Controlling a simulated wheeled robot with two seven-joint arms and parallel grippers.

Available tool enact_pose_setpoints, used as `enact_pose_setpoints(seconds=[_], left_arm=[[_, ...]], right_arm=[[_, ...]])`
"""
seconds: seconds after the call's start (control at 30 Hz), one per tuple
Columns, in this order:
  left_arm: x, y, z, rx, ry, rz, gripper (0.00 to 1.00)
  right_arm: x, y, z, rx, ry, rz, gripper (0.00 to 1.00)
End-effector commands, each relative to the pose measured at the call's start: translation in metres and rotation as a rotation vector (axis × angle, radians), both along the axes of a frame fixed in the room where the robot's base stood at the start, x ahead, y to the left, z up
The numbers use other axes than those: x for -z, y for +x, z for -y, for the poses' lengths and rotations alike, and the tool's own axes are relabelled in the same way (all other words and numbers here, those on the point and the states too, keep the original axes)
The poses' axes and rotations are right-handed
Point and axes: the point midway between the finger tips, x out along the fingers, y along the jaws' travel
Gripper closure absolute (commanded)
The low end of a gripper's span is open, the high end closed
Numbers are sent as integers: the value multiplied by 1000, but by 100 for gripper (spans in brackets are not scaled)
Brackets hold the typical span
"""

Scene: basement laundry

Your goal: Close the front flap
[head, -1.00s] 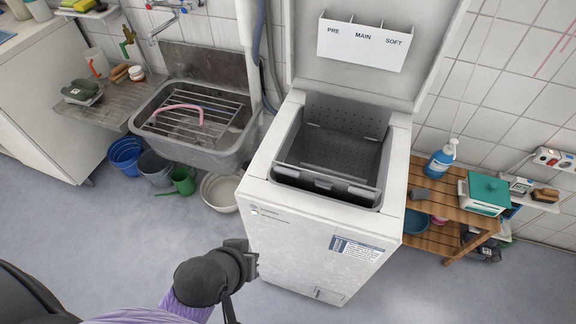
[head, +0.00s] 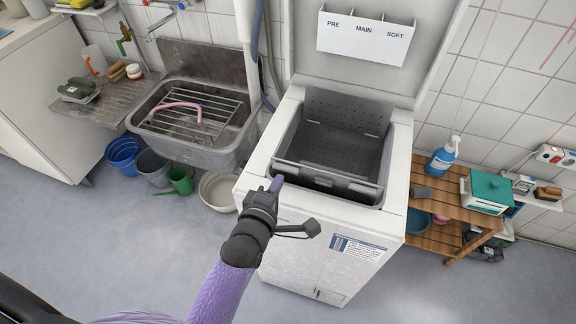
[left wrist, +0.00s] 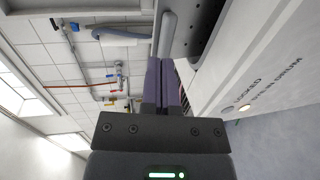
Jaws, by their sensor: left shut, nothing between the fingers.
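The white top-loading washer (head: 318,240) stands with its lid (head: 440,50) raised and its drum (head: 340,147) open. The front flap (head: 330,180) is a dark grey piece with a pale edge along the near side of the drum opening; it stands open. A perforated rear flap (head: 345,110) stands up at the back. My left gripper (head: 276,184) is shut and empty, its purple fingertips at the front left corner of the opening, beside the front flap. In the left wrist view, the shut fingers (left wrist: 162,85) point towards a grey rounded bar (left wrist: 168,35); contact is unclear. My right gripper is out of view.
A steel sink (head: 190,125) stands to the left, with buckets (head: 153,165) and a white basin (head: 218,190) on the floor below. A wooden shelf (head: 450,205) with a blue bottle (head: 442,158) stands close on the right. Floor in front is clear.

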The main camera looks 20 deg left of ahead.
Motion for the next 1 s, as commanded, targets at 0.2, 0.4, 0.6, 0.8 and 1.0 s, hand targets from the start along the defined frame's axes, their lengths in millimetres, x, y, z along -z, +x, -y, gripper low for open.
enact_pose_setpoints(seconds=[0.2, 0.4, 0.6, 0.8, 1.0], left_arm=[[12, 44, 2, 0, 1, 1, 100], [15, 65, 2, 1, 2, -1, 100], [14, 69, 2, 1, 3, -3, 100], [14, 68, 2, 2, 3, -3, 100], [10, 71, -2, 1, 4, -32, 100]], right_arm=[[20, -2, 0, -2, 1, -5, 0], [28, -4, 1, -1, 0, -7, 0], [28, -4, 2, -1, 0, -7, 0], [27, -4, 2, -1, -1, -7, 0], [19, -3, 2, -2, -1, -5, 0]])
